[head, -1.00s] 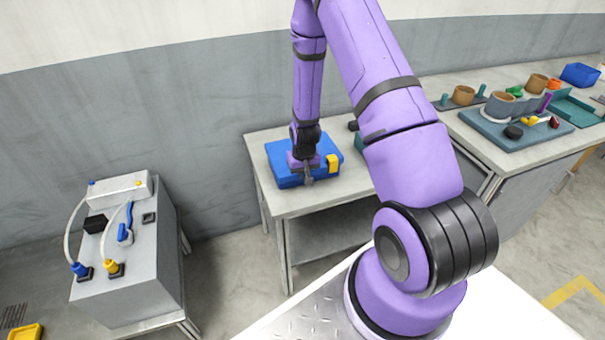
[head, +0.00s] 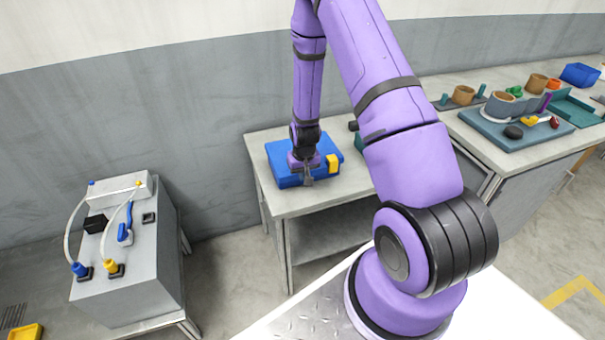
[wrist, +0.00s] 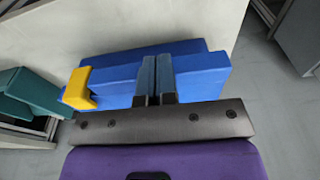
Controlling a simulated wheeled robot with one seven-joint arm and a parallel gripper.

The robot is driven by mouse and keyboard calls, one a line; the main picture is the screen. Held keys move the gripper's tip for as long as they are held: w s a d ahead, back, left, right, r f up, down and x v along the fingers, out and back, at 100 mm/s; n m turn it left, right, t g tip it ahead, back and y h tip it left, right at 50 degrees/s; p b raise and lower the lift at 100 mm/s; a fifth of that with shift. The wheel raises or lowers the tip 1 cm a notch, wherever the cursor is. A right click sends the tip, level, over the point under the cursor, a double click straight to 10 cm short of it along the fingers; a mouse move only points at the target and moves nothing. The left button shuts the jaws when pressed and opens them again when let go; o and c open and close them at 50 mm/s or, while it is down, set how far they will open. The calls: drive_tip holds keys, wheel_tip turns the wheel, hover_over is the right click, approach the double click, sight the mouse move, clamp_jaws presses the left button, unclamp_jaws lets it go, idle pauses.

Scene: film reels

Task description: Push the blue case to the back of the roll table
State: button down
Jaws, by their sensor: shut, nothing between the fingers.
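The blue case (head: 282,155) with a yellow latch (head: 333,163) lies on the small grey roll table (head: 334,195), towards its left part. It also shows in the wrist view (wrist: 205,72), with the yellow latch (wrist: 78,88) at its left end. My gripper (head: 308,181) is shut and empty, low at the case's front side. In the wrist view its two fingers (wrist: 156,78) are together and overlap the case. I cannot tell whether they touch it. My arm hides part of the case and the table's right side.
A teal item (wrist: 32,95) stands beside the case, near the latch end. A grey cabinet (head: 135,265) with cables stands left of the table. A workbench (head: 520,150) with several parts is at the right. The wall is behind the table.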

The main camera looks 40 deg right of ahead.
sight(289, 145)
drive_tip(key=shift+w, duration=0.15)
drive_tip(key=shift+w+d, duration=0.8)
drive_tip(key=shift+w, duration=1.75)
drive_tip(key=shift+w+d, duration=0.8)
drive_tip(key=shift+w, duration=1.7)
drive_tip(key=shift+w+d, duration=0.8)
drive_tip(key=shift+w, duration=1.75)
drive_tip(key=shift+s, duration=0.15)
drive_tip(key=shift+s+a+f, duration=0.1)
drive_tip(key=shift+s+a, duration=0.15)
drive_tip(key=shift+s, duration=0.45)
drive_tip(key=shift+s+a, duration=0.25)
drive_tip(key=shift+s, duration=0.45)
drive_tip(key=shift+w+r, duration=0.1)
drive_tip(key=shift+r, duration=3)
drive_tip(key=shift+r, duration=0.1)
